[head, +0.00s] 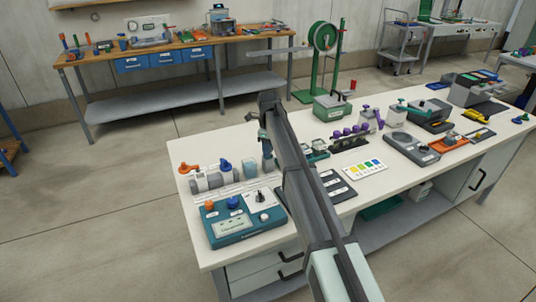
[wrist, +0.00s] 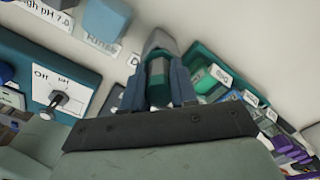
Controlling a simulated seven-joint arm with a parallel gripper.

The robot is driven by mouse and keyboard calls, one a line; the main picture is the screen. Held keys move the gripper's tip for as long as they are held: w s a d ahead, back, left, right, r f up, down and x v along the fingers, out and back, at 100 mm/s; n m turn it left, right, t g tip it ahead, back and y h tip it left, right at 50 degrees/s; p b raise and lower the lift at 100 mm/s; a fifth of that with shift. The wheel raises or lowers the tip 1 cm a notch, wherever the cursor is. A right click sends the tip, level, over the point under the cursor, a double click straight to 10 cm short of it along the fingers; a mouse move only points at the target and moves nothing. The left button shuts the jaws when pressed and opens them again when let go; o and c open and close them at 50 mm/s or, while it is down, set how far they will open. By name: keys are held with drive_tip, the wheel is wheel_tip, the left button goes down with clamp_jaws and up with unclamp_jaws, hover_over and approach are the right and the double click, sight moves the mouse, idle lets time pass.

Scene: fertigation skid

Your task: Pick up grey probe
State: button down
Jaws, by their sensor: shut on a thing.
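My gripper (wrist: 158,66) is shut on a grey probe (wrist: 160,42) in the wrist view. The probe has a grey end and a dark teal-green part between the two blue-grey fingers. In the head view my gripper (head: 266,148) is over the white bench, behind the teal meter box. My arm and the fingers hide most of the probe there. I cannot tell whether the probe touches the bench.
The teal meter box (head: 240,222) with knobs is at the front left. Labelled cups, including a blue block (head: 250,168), stand left of my gripper. Green-edged labelled boxes (wrist: 212,78) are close on its right.

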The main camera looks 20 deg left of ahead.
drive_tip(key=shift+r, duration=0.1)
wheel_tip(320, 180, up, 11)
idle(0.6)
